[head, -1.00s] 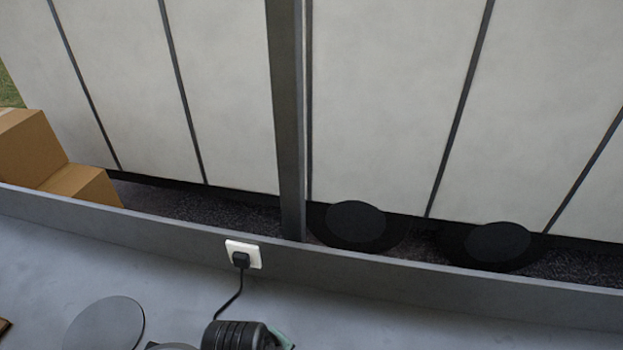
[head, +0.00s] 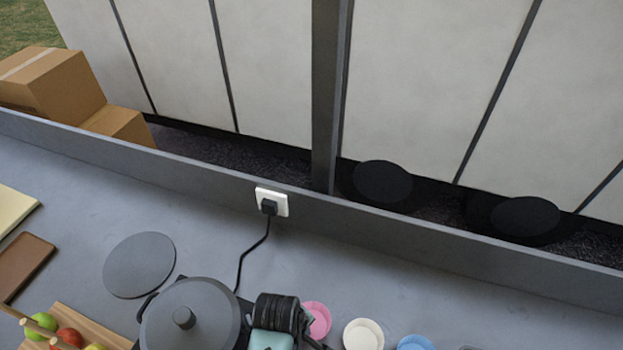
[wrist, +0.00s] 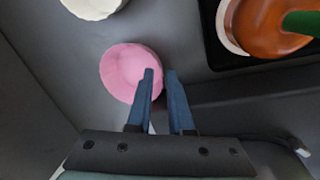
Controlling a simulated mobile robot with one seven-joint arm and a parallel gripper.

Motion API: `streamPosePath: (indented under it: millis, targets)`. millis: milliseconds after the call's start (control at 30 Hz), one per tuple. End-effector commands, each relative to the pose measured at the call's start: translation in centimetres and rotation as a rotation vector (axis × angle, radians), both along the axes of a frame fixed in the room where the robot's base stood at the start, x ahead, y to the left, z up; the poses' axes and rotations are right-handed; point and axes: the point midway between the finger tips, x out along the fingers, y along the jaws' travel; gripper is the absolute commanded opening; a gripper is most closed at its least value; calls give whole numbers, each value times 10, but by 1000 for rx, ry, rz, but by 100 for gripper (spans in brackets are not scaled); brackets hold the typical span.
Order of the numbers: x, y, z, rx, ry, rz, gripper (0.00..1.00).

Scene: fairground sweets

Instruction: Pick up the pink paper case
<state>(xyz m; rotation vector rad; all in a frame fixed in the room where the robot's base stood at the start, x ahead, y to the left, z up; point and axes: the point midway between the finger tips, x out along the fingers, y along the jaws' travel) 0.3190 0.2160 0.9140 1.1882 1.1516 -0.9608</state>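The pink paper case (wrist: 122,70) is a round, shallow cup, standing upright on the grey counter in the wrist view. In the head view the pink paper case (head: 317,318) is near the bottom edge, partly hidden by my arm. My gripper (wrist: 160,72) has its two blue fingers apart with a narrow gap. The left finger overlaps the case's right part in the picture, and the right finger lies just right of its rim. The case's right rim shows between them; I cannot tell whether they touch it. In the head view the fingers are not clear.
A cream case (head: 363,335) and a blue case (head: 415,343) stand right of the pink one. A lidded grey pot (head: 190,318) stands left of my arm. In the wrist view a brown round thing (wrist: 262,22) is close on the right. A raised ledge (head: 400,225) runs behind.

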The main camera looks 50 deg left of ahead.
Motion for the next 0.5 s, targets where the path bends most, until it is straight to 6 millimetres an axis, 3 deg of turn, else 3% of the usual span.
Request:
streamPosePath:
  millis: [167, 433, 500]
  targets:
    - [3, 0, -16, 0, 0, -1, 19]
    - [3, 1, -19, 1, -1, -1, 19]
    - [3, 1, -18, 1, -1, -1, 7]
